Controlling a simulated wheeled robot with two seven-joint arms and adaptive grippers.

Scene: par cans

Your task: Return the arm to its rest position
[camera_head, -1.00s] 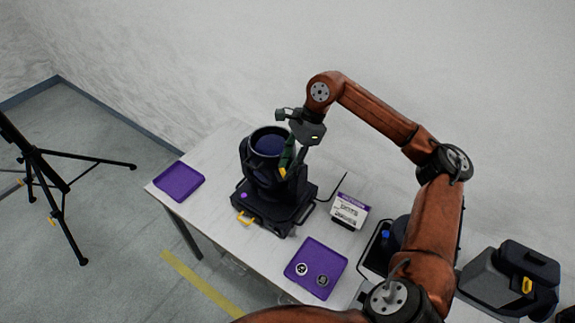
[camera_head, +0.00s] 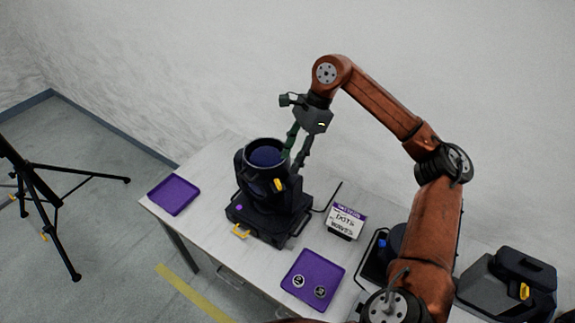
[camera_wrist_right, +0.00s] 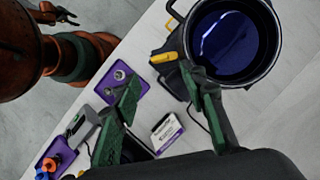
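My right arm (camera_head: 436,235) comes in from the lower right, arches up and reaches over the table. Its right gripper (camera_head: 294,163) points down just above the rear right rim of the black par can (camera_head: 250,200). The two green and dark fingers stand apart with nothing between them. In the wrist view the right gripper (camera_wrist_right: 165,88) is spread, one finger beside the par can (camera_wrist_right: 270,62), whose round opening shows a dark blue inside. Whether that finger touches the rim is unclear. My left gripper does not show.
The white table (camera_head: 210,225) carries an empty purple tray (camera_head: 160,207), a purple tray (camera_head: 305,263) with two small round discs, and a small lettered sign (camera_head: 345,219). A tripod (camera_head: 45,190) stands at left. Room above the table is open.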

